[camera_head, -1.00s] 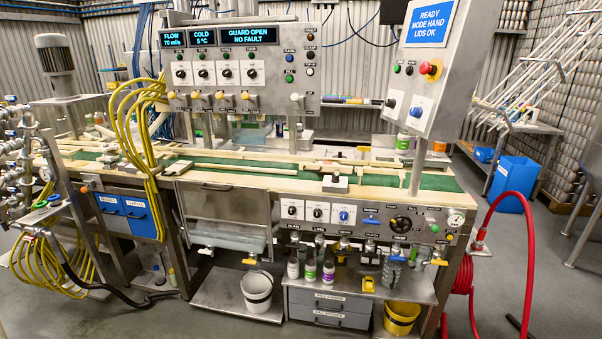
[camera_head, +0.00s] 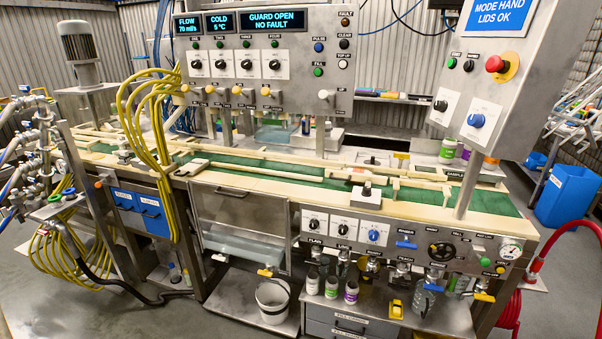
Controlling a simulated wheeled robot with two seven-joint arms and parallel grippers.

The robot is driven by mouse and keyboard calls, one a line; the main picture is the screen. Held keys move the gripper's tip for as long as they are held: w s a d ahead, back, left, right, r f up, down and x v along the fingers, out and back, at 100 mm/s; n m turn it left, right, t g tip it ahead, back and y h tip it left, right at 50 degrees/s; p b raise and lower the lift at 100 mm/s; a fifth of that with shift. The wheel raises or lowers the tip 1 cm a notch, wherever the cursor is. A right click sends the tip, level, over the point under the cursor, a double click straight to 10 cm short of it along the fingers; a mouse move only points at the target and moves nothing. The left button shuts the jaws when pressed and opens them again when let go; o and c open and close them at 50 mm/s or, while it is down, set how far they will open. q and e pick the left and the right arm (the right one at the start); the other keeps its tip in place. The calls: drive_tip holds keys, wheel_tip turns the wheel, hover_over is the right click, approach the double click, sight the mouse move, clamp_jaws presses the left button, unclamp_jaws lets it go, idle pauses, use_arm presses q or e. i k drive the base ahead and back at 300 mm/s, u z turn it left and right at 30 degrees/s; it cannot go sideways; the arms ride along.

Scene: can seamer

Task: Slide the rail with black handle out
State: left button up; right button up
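The can seamer line has a green conveyor belt (camera_head: 230,172) with pale rails along both sides. A small grey block with a dark knob on top (camera_head: 367,191) sits at the front rail, right of the middle. It may be the black handle, but it is too small to be sure. A similar small block (camera_head: 125,156) sits at the left end of the belt. Pale rail pieces (camera_head: 400,180) lie along the belt near the right block. Neither of my grippers is in view.
A control box with a red stop button (camera_head: 496,64) hangs over the right end on a post. Yellow hoses (camera_head: 150,110) drape over the left front. A white bucket (camera_head: 272,300) stands on a low shelf. A red hose (camera_head: 560,235) is at right.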

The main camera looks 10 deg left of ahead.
sight(341, 175)
drive_tip(key=z, duration=0.2)
drive_tip(key=i, duration=0.7)
drive_tip(key=z, duration=0.55)
